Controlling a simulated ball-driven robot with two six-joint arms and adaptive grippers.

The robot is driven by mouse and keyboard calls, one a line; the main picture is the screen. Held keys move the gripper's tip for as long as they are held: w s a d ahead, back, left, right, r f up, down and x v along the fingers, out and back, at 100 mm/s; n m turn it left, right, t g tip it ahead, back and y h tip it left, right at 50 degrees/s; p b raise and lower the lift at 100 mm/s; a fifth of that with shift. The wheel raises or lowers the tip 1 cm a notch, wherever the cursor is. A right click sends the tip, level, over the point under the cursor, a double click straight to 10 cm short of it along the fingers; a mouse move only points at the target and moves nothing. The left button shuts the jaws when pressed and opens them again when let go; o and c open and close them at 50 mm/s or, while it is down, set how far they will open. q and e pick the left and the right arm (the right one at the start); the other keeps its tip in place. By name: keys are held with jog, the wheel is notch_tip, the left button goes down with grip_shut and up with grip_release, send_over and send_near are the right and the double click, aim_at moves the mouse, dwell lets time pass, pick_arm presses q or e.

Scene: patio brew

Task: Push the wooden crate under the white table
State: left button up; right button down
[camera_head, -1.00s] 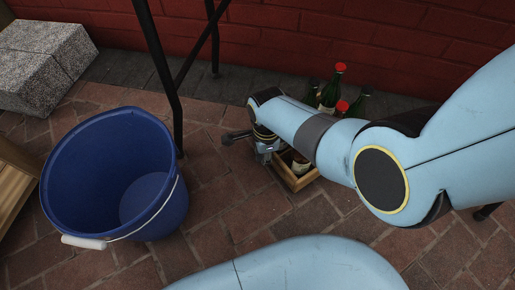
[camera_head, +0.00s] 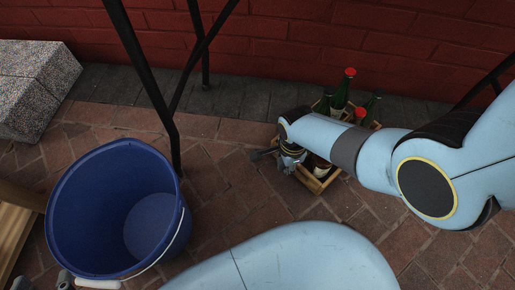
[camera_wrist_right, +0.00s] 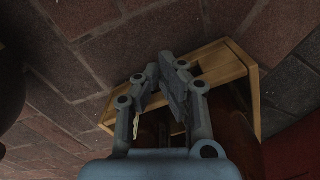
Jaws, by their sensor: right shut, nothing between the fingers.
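The wooden crate (camera_head: 309,181) stands on the brick floor near the red wall, holding several green bottles, partly hidden behind my right arm. My right gripper (camera_head: 266,154) is shut and empty at the crate's left side. In the right wrist view its fingers (camera_wrist_right: 165,78) overlap the crate's wooden edge (camera_wrist_right: 225,66); I cannot tell whether they touch it. Black metal legs (camera_head: 151,82), possibly the white table's, rise left of the crate; no white tabletop shows. Grey finger parts, apparently of my left gripper (camera_head: 44,282), show at the bottom left edge; their opening is unclear.
A blue bucket (camera_head: 75,215) with a white-gripped handle stands left of the crate, close to the black leg. A grey stone block (camera_head: 35,90) lies at the upper left, a wooden piece (camera_head: 14,225) at the left edge. Brick floor between bucket and crate is clear.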

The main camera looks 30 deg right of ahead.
jog(key=shift+d, duration=0.75)
jog(key=shift+a, duration=0.1)
jog(key=shift+r, duration=0.15)
jog(key=shift+r, duration=0.3)
notch_tip(320, 180, up, 11)
jog(key=shift+s, duration=0.1)
